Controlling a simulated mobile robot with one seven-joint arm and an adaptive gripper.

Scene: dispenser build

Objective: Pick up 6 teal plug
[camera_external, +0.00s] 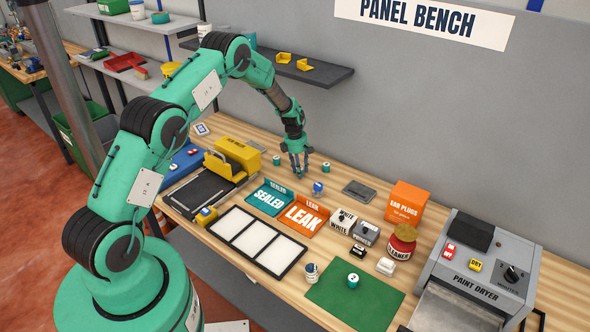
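Small teal plugs stand on the wooden bench. One plug (277,160) is just left of my gripper and another plug (325,167) is just to its right. A third plug (353,280) stands on the green mat (330,298) and its top seems to read 2. The numbers on the two plugs by my gripper are too small to read. My gripper (299,173) points down between those two plugs, over the back of the bench and apart from both. Its fingers are small and dark here, so I cannot tell how far they are spread or whether anything is between them.
SEALED (268,200) and LEAK (303,217) trays lie in front of my gripper, with a blue-and-white piece (318,187) close by. A yellow machine (237,153) stands left. An orange ear plugs box (405,203) and the paint dryer (478,268) stand right. A shelf (330,77) overhangs behind.

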